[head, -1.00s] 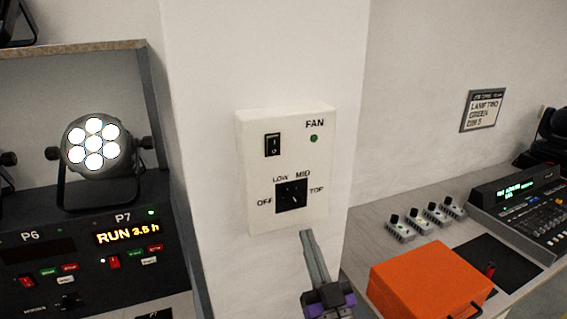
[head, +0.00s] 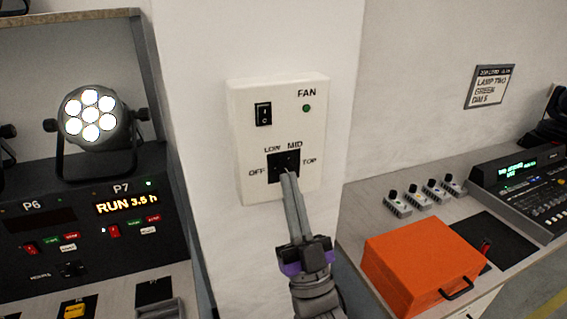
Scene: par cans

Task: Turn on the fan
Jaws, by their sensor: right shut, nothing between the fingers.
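The white fan box (head: 242,150) is fixed to the wall pillar. It bears the word FAN, a black rocker switch (head: 263,114) and a small green light (head: 306,108). Below them is a black square with a rotary selector (head: 284,160), marked OFF, LOW, MID and TOP. My right gripper (head: 289,176) is shut and empty. Its fingertips are at the lower edge of the selector square and cover part of it. I cannot tell whether they touch it. The knob's setting is hard to read. My left gripper is not in view.
At the left, a lit par can (head: 90,115) stands above a P7 panel reading RUN 3.5 h (head: 128,203). At the right, an orange case (head: 420,262), several small knobbed units and a console (head: 520,185) are on a bench. The wall above the bench holds a sign (head: 490,87).

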